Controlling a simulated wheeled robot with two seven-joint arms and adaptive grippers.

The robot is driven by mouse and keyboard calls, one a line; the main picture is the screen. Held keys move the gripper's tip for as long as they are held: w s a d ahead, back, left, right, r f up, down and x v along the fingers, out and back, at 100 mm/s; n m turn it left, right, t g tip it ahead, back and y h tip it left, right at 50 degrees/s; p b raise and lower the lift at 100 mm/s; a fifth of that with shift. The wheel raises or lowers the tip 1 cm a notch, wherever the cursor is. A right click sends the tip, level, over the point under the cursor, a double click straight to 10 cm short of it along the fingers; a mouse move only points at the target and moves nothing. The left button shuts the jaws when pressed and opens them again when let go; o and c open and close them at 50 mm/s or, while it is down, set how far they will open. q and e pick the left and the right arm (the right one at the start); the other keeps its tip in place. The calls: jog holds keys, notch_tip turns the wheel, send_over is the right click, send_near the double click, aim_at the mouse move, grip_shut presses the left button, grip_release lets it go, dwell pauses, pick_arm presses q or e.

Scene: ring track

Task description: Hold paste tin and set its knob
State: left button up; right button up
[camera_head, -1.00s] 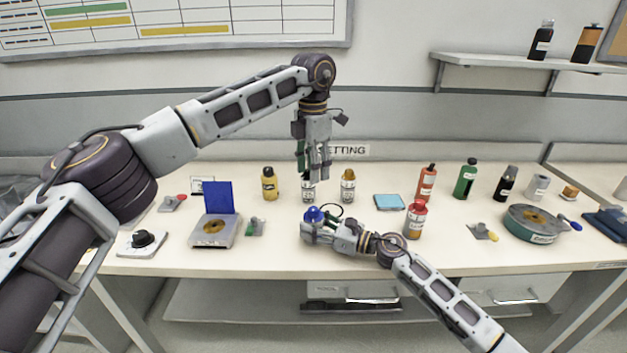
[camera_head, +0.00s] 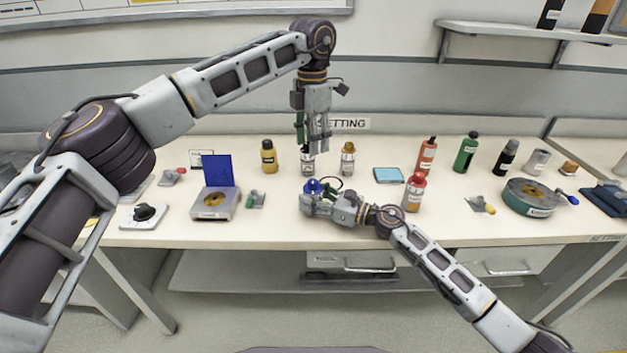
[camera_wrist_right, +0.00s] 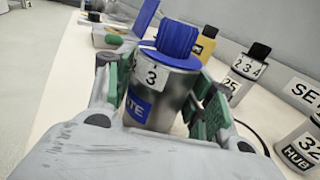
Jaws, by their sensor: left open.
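The paste tin is a silver can with a ribbed blue knob on top. In the right wrist view the tin (camera_wrist_right: 165,105) stands between my right gripper's green finger pads (camera_wrist_right: 165,98), which press on its two sides. Its front shows the digit 3 and a blue label, partly hidden. In the head view its blue knob (camera_head: 313,187) shows above my right gripper (camera_head: 312,201), low over the table. My left gripper (camera_head: 319,146) is open and empty, pointing down above and behind the knob, apart from it. It partly covers a small bottle (camera_head: 307,165).
A yellow bottle (camera_head: 269,158) and an orange-capped bottle (camera_head: 347,161) stand behind. A box with a raised blue lid (camera_head: 216,203) is on the left. A round green-sided tin (camera_head: 531,198) lies further right.

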jog(key=o, duration=0.3)
jog(key=shift+o, duration=0.2)
jog(key=shift+d, duration=0.1)
jog(key=shift+v, duration=5.9)
jog(key=shift+s, duration=0.2)
